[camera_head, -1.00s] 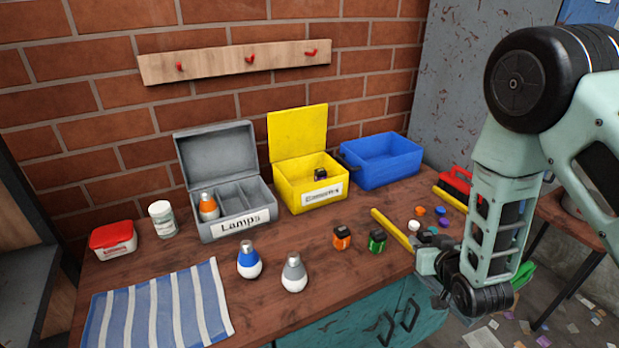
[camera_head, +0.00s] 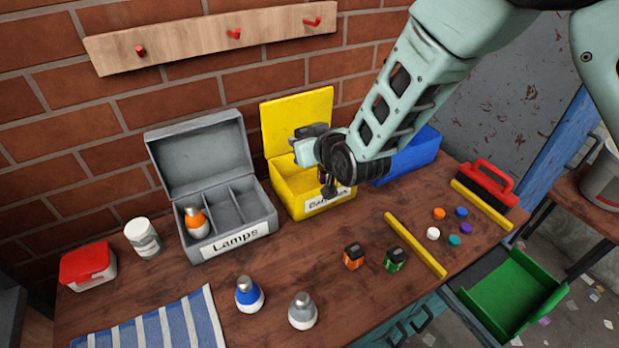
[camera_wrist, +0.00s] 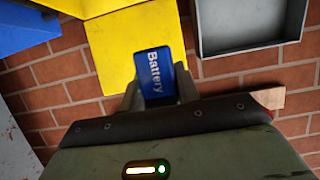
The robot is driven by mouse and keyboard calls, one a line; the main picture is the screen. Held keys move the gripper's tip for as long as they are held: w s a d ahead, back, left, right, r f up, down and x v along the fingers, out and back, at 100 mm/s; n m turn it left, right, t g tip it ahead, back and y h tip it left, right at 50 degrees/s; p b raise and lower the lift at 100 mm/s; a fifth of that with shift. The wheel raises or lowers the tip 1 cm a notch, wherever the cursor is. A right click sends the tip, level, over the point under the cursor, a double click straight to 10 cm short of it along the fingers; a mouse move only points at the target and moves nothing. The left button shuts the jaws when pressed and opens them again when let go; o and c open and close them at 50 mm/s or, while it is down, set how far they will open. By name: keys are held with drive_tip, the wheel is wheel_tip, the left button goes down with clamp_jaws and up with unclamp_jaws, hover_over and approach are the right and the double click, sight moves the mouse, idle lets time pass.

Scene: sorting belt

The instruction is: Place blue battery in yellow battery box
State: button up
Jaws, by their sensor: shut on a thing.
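The blue battery (camera_wrist: 154,72), with a white "Battery" label, is held between the fingers of my gripper (camera_wrist: 160,90) in the wrist view. The yellow battery box (camera_head: 288,197) stands open on the bench against the brick wall, its lid raised. In the head view my gripper (camera_head: 308,150) is at the box, in front of the raised lid, and hides much of the inside. The yellow surface (camera_wrist: 112,50) also shows behind the battery in the wrist view. I cannot tell the battery's exact height over the box.
The grey Lamps box (camera_head: 262,218) stands close left of the yellow box, and a blue box (camera_head: 422,150) close right. Orange (camera_head: 353,257) and green (camera_head: 395,260) batteries and blue (camera_head: 249,295) and grey (camera_head: 302,311) lamps stand in front. Bare bench lies between.

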drive_tip(key=shift+a+f, duration=0.2)
drive_tip(key=shift+f, duration=0.1)
wheel_tip(320, 180, down, 9)
drive_tip(key=p, duration=0.2)
drive_tip(key=shift+f, duration=0.15)
drive_tip(key=shift+f+b, duration=0.3)
drive_tip(key=shift+f, duration=0.05)
drive_tip(key=shift+f, duration=0.2)
drive_tip(key=o, duration=1)
drive_tip(key=shift+r, duration=0.15)
